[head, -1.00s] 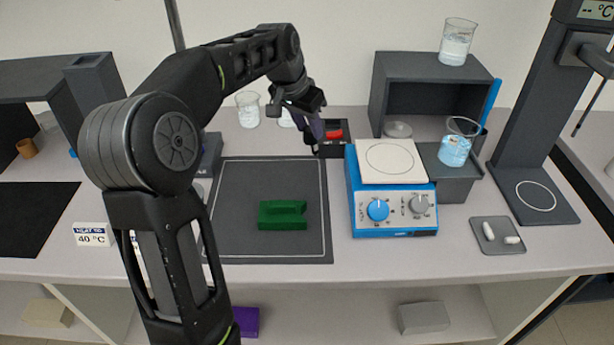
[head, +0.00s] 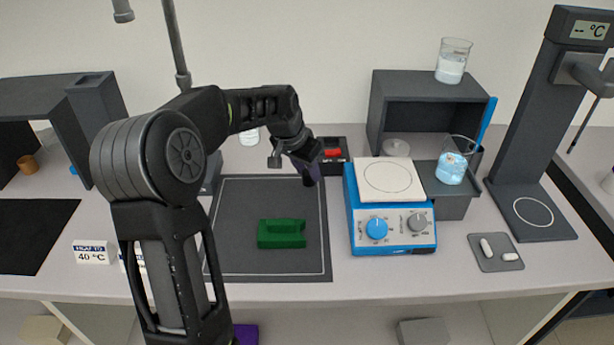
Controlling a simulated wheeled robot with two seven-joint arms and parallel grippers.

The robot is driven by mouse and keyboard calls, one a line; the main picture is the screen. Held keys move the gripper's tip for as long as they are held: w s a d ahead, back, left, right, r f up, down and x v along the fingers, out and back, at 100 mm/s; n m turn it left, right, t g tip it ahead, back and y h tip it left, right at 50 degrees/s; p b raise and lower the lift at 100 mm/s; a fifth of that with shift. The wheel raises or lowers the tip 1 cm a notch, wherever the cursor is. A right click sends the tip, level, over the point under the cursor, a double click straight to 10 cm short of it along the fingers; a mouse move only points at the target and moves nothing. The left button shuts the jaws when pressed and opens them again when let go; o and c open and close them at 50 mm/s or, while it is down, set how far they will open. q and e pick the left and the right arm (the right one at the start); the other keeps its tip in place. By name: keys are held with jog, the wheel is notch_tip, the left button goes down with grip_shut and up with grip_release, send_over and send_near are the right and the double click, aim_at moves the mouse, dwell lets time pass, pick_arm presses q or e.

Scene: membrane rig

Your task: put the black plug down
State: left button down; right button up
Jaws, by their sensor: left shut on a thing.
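My left gripper (head: 309,172) is shut on the black plug (head: 308,182), a small dark piece at its fingertips. The fingers and wrist hide most of the plug. In the head view the plug appears over the far right corner of the dark grey mat (head: 265,262). I cannot tell whether it touches the mat. A black box with a red switch (head: 333,153) sits just behind and to the right of the gripper, apart from the plug. My right gripper is not in view.
A green block (head: 281,233) lies on the mat; the mat around it is bare. A blue hotplate (head: 393,242) with a white top stands right of the mat. A grey shelf (head: 420,84) with beakers is behind it.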

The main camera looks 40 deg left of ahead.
pick_arm(q)
jog(key=shift+f, duration=1.3)
jog(key=shift+f, duration=0.1)
jog(key=c, duration=1)
grip_release()
jog(key=shift+r, duration=0.35)
jog(key=b+v, duration=0.1)
jog(key=v, duration=1)
jog(key=shift+s+r, duration=0.15)
jog(key=shift+r, duration=0.1)
jog(key=shift+f, duration=0.1)
